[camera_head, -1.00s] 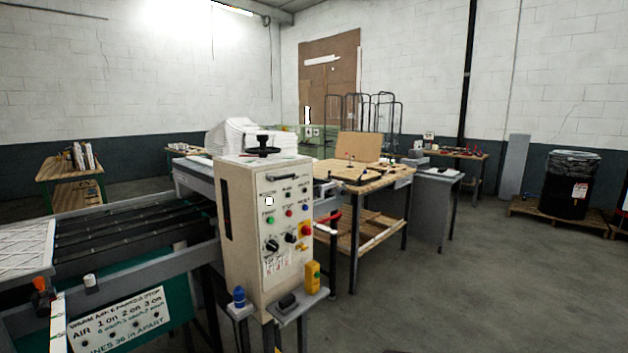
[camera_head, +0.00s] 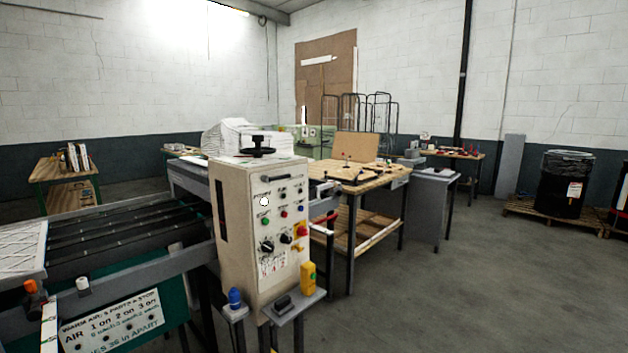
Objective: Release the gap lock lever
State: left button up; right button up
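A cream control cabinet (camera_head: 235,240) stands at the middle of the head view, beside a conveyor machine. A black handwheel (camera_head: 257,150) sits on its top. Its front carries a dark bar-shaped handle (camera_head: 274,178), several coloured buttons, black knobs and a red stop button (camera_head: 302,231) on yellow. A red-tipped lever or bar (camera_head: 321,229) shows at the cabinet's right side, partly hidden by it. No label is readable that tells which part is the gap lock lever. Neither of my grippers is in view.
The conveyor (camera_head: 120,240) with a sign fills the left. Small shelves with a blue knob (camera_head: 235,297) and a yellow box (camera_head: 308,275) jut out below the cabinet. A wooden workbench (camera_head: 358,178) stands behind. The grey floor (camera_head: 450,290) at right is clear.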

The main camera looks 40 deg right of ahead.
aim_at(265, 179)
jog(key=z, duration=1)
jog(key=i+l, duration=0.1)
jog(key=l, duration=0.3)
jog(key=i+l, duration=0.15)
jog(key=l, duration=0.25)
jog(key=i+l+u, duration=0.1)
jog(key=l, duration=0.25)
jog(key=i+l, duration=0.15)
jog(key=l, duration=0.25)
jog(key=i+l, duration=0.1)
jog(key=l, duration=0.3)
jog(key=u, duration=0.05)
